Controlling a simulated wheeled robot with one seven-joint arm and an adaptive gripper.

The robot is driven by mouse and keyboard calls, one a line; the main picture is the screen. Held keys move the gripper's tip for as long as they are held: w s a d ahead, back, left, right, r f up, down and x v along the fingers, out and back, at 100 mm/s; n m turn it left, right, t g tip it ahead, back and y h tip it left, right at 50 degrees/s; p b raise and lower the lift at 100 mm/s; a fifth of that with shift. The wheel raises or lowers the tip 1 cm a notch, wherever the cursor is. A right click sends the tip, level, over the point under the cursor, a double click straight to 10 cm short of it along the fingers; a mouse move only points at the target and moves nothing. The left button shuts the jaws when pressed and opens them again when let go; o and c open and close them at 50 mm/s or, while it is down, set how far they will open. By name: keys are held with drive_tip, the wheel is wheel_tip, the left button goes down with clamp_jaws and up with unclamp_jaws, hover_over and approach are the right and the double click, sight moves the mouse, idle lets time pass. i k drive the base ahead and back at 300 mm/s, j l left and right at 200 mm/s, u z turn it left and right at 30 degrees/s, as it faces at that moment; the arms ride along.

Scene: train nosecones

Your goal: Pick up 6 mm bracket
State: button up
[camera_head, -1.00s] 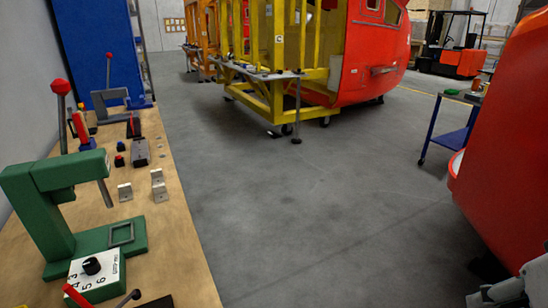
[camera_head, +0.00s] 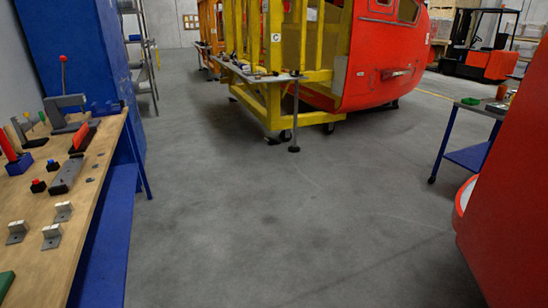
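Several small silver L-shaped brackets lie on the wooden workbench at the left: one bracket (camera_head: 16,231) near the left, another bracket (camera_head: 52,236) to its right, and a third bracket (camera_head: 64,211) a little farther back. I cannot tell from here which is the 6 mm one. My gripper is not in view.
The workbench (camera_head: 95,190) also holds clamps and tools. A blue cabinet (camera_head: 75,70) stands behind it. Grey floor (camera_head: 290,220) is open ahead. A yellow frame cart (camera_head: 270,100), a red nosecone (camera_head: 380,60), a blue trolley (camera_head: 470,155) and a forklift (camera_head: 480,50) stand farther off.

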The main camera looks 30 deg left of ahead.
sight(53, 234)
drive_tip(key=i+u, duration=0.45)
drive_tip(key=i, duration=0.25)
drive_tip(key=i+l+u, duration=0.2)
drive_tip(key=i+u, duration=0.25)
drive_tip(key=i, duration=0.25)
drive_tip(key=i+j+u, duration=0.15)
drive_tip(key=i+u, duration=1.05)
drive_tip(key=i+l+u, duration=0.2)
drive_tip(key=u, duration=0.2)
drive_tip(key=i+u, duration=0.1)
drive_tip(key=u, duration=0.3)
drive_tip(key=i+u, duration=0.1)
drive_tip(key=u, duration=0.3)
drive_tip(key=i+l+u, duration=0.1)
drive_tip(key=u, duration=0.35)
drive_tip(key=i+l+u, duration=0.1)
drive_tip(key=u, duration=0.3)
